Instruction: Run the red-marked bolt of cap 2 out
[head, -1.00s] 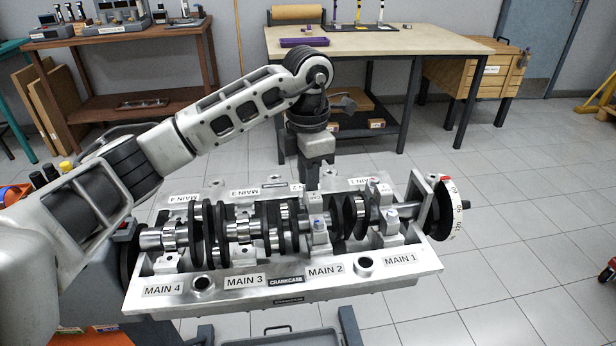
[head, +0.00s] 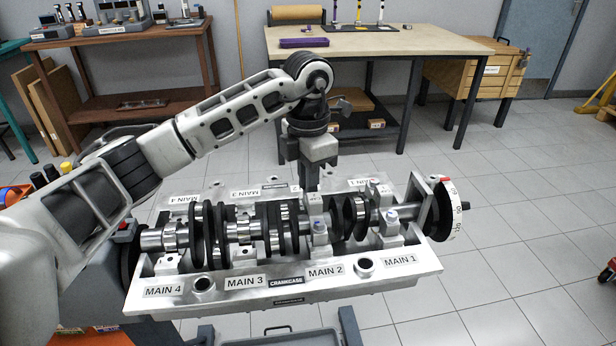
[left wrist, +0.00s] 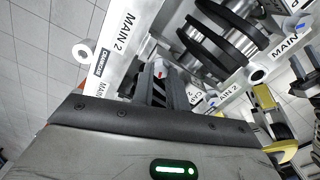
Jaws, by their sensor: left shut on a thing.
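The crankcase (head: 195,284) holds a crankshaft, with MAIN 1 to MAIN 4 labels along its near rail. Cap 2 (head: 318,239) stands beside the MAIN 2 label, and its near bolt (head: 319,225) has a blue mark. My left gripper (head: 311,187) points down at cap 2's far side. In the left wrist view its fingers (left wrist: 163,92) are shut on the red-marked bolt (left wrist: 160,74), whose red mark shows between them. The bolt's lower part is hidden, so I cannot tell how far out it is. The cap 2 label (left wrist: 195,93) is beside the fingers.
Cap 1 (head: 390,228), with a blue-marked bolt, stands to the right, near the degree wheel (head: 449,208). Crank webs lie close to my left gripper. A wooden bench (head: 400,45) stands behind, and a grey tray (head: 290,338) is below in front.

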